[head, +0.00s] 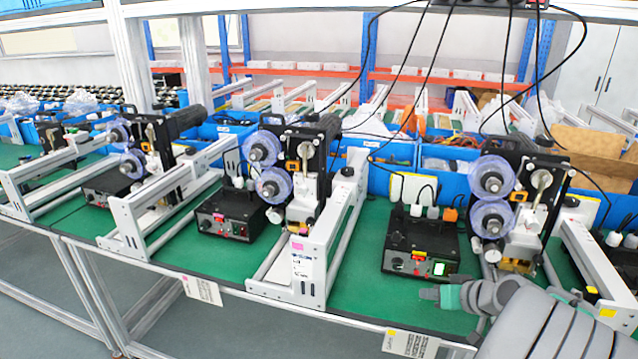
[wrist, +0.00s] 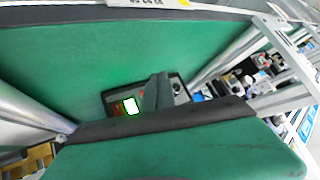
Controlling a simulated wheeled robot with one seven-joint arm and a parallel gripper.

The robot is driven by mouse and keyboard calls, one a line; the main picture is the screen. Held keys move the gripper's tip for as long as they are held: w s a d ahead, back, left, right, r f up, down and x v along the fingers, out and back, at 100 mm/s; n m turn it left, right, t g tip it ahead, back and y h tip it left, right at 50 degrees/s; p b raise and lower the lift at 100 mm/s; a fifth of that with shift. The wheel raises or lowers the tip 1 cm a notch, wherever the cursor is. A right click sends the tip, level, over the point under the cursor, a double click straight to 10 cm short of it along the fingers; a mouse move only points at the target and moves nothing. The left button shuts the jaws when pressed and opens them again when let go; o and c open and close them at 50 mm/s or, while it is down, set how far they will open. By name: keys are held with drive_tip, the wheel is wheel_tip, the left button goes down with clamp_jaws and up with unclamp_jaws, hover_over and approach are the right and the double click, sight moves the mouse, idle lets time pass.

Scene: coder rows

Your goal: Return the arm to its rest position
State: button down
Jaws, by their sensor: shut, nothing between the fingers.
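My gripper (head: 432,294) is in the head view at the lower right, over the front edge of the green bench. Its fingers are together and hold nothing. My grey arm reaches in from the lower right corner. In front of the gripper stands a black control box (head: 402,243) with a lit green-white switch (head: 438,268). In the wrist view my closed fingers (wrist: 158,88) point toward the box, whose lit switch (wrist: 131,106) shows beside them. A gap or contact between fingers and box cannot be told.
Coder machines with clear reels stand in a row, one at the right (head: 495,205) and one at centre (head: 275,170). White frame rails (head: 325,240) run between them. Blue bins (head: 445,165) line the back. Cables hang overhead. The floor before the bench looks clear at left.

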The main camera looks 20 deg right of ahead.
drive_tip(key=w+a+r+n+g+p, duration=0.2)
drive_tip(key=a+g, duration=0.1)
drive_tip(key=a, duration=0.9)
drive_tip(key=s+a+r+g+h+p, duration=0.1)
drive_tip(key=s+a+r+g+p, duration=0.1)
drive_tip(key=s+a, duration=1)
drive_tip(key=a+r+g, duration=0.1)
drive_tip(key=a+r, duration=0.1)
drive_tip(key=a, duration=0.1)
drive_tip(key=shift+a+g+h, duration=0.3)
drive_tip(key=shift+a+h, duration=0.1)
